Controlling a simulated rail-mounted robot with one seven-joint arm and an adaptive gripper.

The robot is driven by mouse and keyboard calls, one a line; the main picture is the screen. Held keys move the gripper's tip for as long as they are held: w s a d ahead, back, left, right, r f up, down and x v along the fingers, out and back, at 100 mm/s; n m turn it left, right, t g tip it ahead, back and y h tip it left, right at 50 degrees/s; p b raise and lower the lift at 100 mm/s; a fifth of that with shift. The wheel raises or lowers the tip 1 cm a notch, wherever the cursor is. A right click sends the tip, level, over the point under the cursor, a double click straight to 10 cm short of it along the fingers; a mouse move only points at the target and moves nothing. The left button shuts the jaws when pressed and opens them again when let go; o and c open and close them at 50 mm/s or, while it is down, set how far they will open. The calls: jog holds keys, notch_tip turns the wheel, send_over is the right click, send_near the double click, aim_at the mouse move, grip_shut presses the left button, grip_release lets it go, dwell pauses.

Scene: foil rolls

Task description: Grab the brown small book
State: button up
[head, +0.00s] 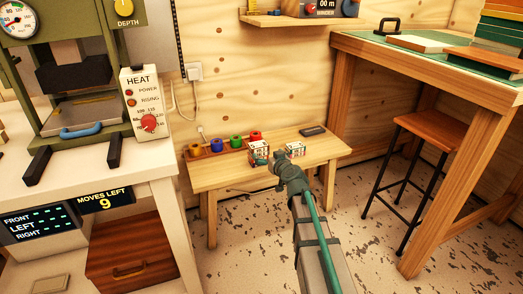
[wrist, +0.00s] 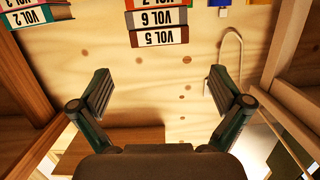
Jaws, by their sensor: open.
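My gripper (wrist: 158,88) is open in the wrist view, with nothing between its fingers. In the head view, my gripper (head: 279,166) is over the low wooden table, and its fingers are too small to read. I cannot tell which book is the brown small one. A VOL 2 book (wrist: 30,14) is at upper left.
The low table (head: 225,177) holds several coloured rolls (head: 236,141), two small white-and-red items (head: 259,152) and a dark flat object (head: 312,131). A stool (head: 440,129) stands under the high bench (head: 345,42). A heat press (head: 85,75) stands at left.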

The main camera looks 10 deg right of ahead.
aim_at(260, 146)
jog(key=b+x, duration=0.1)
jog(key=x, duration=1)
jog(key=shift+r+b, duration=0.1)
jog(key=shift+b, duration=0.3)
jog(key=shift+c, duration=0.3)
jog(key=c, duration=1)
jog(key=shift+r, duration=0.15)
